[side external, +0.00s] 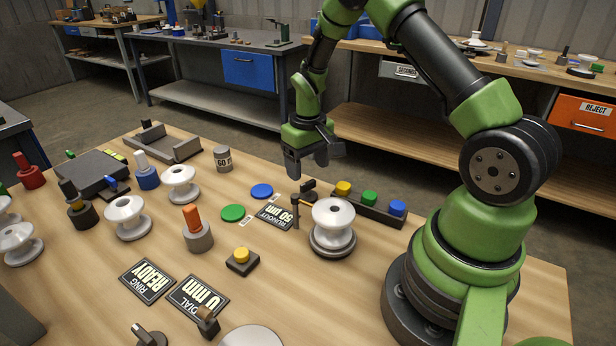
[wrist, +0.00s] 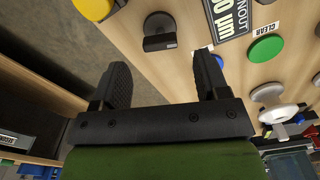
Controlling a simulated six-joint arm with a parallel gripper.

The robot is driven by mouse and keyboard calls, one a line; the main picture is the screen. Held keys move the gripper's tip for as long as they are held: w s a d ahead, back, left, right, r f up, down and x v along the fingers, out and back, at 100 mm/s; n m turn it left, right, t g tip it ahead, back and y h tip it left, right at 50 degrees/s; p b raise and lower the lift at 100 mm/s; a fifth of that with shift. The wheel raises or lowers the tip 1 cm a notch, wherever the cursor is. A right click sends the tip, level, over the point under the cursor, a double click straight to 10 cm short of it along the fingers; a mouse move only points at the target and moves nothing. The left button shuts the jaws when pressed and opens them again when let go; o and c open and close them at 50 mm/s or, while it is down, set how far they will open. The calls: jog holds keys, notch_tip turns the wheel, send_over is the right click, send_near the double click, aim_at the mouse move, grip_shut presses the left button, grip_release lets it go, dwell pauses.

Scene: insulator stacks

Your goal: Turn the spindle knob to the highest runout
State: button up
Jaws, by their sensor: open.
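A dark round knob with a raised bar, which looks like the spindle knob (side external: 308,190), sits on the table behind the spindle. In the wrist view the knob (wrist: 159,32) lies beyond my fingertips, between their lines. The spindle (side external: 333,243) carries a white insulator (side external: 333,214), and a thin probe post (side external: 295,212) stands at its left. The runout sign (side external: 274,217) reads 50 um, upside down in the side view. My gripper (side external: 308,168) is open and empty above and behind the knob, apart from it. Both fingers also show in the wrist view (wrist: 163,80).
A dark rack (side external: 372,208) with yellow, green and blue buttons stands right of the knob. Green (side external: 232,213) and blue (side external: 262,191) discs lie at its left. White insulators and coloured posts fill the left side. DIAL (side external: 199,294) and RING (side external: 147,281) signs lie in front.

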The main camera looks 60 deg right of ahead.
notch_tip(320, 180, up, 6)
jog(key=shift+f, duration=0.1)
notch_tip(320, 180, up, 7)
jog(key=t, duration=0.1)
send_over(308, 183)
jog(key=a, duration=0.3)
jog(key=s+a+r+t, duration=0.3)
jog(key=s+a+r, duration=0.3)
jog(key=r, duration=0.2)
jog(key=s+a+r+t+y, duration=0.1)
jog(key=s+a, duration=0.2)
jog(key=s, duration=0.2)
jog(key=s+a+r+t+y, duration=0.1)
jog(key=s+a+r+t, duration=0.1)
jog(key=s, duration=0.4)
jog(key=shift+a+r, duration=0.3)
jog(key=shift+a, duration=0.25)
